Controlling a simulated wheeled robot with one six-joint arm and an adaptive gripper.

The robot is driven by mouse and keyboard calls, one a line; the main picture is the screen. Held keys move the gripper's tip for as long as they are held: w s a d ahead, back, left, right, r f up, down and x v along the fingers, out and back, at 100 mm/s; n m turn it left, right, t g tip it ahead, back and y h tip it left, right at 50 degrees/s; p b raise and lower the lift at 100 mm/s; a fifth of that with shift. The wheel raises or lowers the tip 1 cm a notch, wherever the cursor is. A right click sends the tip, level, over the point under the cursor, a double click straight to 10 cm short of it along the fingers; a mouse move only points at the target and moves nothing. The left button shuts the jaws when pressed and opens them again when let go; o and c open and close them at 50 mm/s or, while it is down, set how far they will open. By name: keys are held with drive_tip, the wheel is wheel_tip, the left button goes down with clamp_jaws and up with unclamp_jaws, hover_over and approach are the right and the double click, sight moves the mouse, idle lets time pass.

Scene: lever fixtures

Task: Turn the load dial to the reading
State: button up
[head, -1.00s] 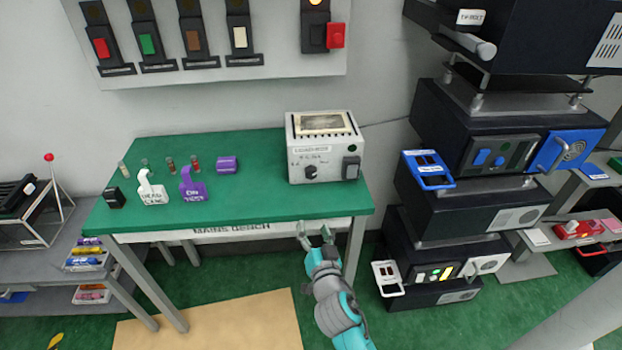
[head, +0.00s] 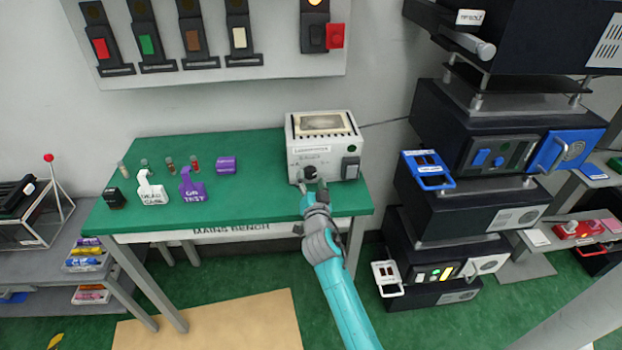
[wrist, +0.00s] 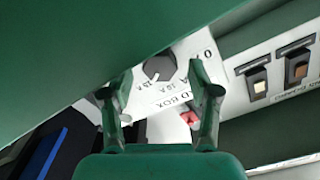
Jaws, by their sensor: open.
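The load box (head: 322,150) is a white box at the right end of the green bench, with a meter window on top and a dark switch on its front right. Its load dial (head: 310,172) is a dark round knob low on the front face. In the wrist view the dial (wrist: 159,66) shows a white pointer line, with small printed marks around it that I cannot read surely. My gripper (head: 313,187) is just in front of the dial. In the wrist view my gripper (wrist: 160,95) is open, its fingers apart, with the dial beyond and between them, seemingly not gripped.
The mains bench (head: 255,180) is green; purple and white tags (head: 192,187) and small bottles stand on its left part. A wall panel (head: 205,45) with coloured switches hangs above. Dark equipment racks (head: 480,150) stand to the right. The bench top left of the load box is fairly clear.

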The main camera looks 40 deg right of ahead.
drive_tip(key=shift+w+d, duration=0.4)
drive_tip(key=shift+w, duration=0.15)
drive_tip(key=c, duration=1.2)
drive_tip(key=shift+o, duration=0.2)
